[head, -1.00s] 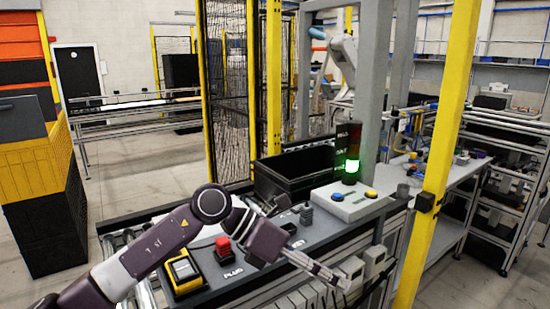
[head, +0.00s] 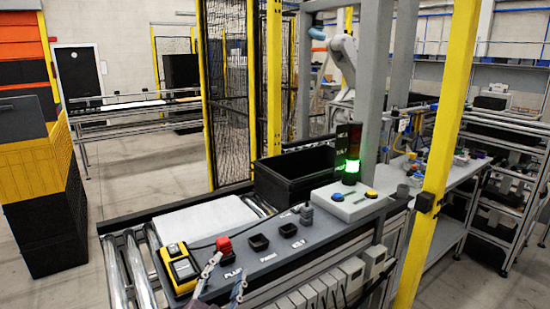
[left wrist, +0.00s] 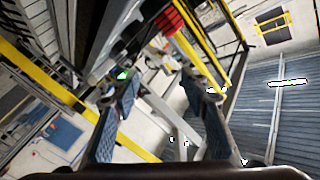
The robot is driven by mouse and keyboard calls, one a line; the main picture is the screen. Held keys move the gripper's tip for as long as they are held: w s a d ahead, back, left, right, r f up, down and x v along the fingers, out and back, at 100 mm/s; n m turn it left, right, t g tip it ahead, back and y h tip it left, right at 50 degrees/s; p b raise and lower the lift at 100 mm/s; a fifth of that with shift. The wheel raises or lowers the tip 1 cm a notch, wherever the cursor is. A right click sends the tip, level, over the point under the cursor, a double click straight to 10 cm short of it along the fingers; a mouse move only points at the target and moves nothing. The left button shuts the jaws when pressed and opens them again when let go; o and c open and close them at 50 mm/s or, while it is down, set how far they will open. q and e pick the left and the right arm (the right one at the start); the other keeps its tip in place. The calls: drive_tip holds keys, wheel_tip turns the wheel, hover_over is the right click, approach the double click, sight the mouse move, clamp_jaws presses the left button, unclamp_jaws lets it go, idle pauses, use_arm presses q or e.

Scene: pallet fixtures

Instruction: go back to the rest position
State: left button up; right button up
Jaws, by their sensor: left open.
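My left gripper (head: 228,268) shows at the bottom of the head view, in front of the near edge of the grey fixture panel (head: 325,232). Only its two fingers are in sight; they are apart with nothing between them. In the left wrist view the same gripper (left wrist: 160,88) has its fingers spread and empty. My right gripper is in neither view.
The panel carries a yellow device (head: 180,268), a red knob (head: 224,245) and a button box (head: 350,203) under a green-lit signal light (head: 351,168). A black bin (head: 293,176) and a white sheet (head: 203,221) lie behind. A yellow post (head: 437,165) stands right.

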use_arm(q)
drive_tip(key=s+a+f+n+g+y, duration=0.1)
drive_tip(key=s+a+f+n+g, duration=0.25)
drive_tip(key=s+f, duration=0.45)
drive_tip(key=s+a+f+n+g+y, duration=0.2)
drive_tip(key=s+a+f+g, duration=0.25)
drive_tip(key=f, duration=0.55)
drive_tip(key=s+a+f+n+g, duration=0.1)
drive_tip(key=s+f+g, duration=0.25)
drive_tip(key=s, duration=0.65)
drive_tip(key=s+a+f+n+g, duration=0.1)
drive_tip(key=s+f+g, duration=0.3)
drive_tip(key=s, duration=0.6)
wheel_tip(320, 180, down, 27)
drive_tip(key=s, duration=0.1)
drive_tip(key=s+a+f+g, duration=0.1)
drive_tip(key=s+a+f, duration=0.2)
drive_tip(key=s+f, duration=1.3)
drive_tip(key=shift+s, duration=0.75)
drive_tip(key=shift+d+m, duration=0.1)
drive_tip(key=shift+m, duration=0.25)
